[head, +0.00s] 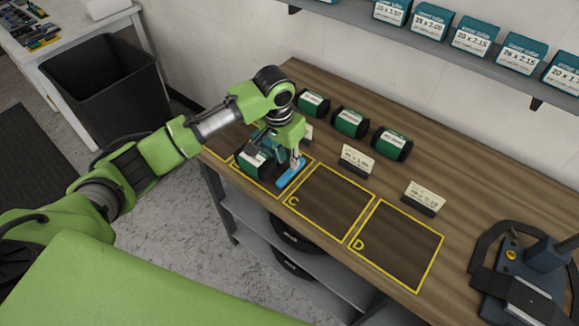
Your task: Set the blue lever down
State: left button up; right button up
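My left gripper (293,160) points down over the wooden workbench (397,261), near the yellow-outlined area beside the one marked C. The blue lever (291,173) is a short, flat, bright blue bar at the fingertips. It lies slanted across the yellow line next to area C. The fingertips meet its upper end and look closed on it. I cannot tell whether the lever touches the bench top. My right gripper is not in view.
Areas C (333,202) and D (397,246) are empty. Several green-and-black rolls (350,122) and white label cards (356,159) stand behind them. A dark blue clamp-like device (525,275) stands at the right. A shelf of teal boxes (475,37) hangs above.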

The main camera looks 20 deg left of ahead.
aim_at(285, 176)
pick_arm(q)
notch_tip(285, 176, up, 7)
jog(key=s, duration=0.1)
jog(key=shift+a+b, duration=0.2)
jog(key=shift+b, duration=0.25)
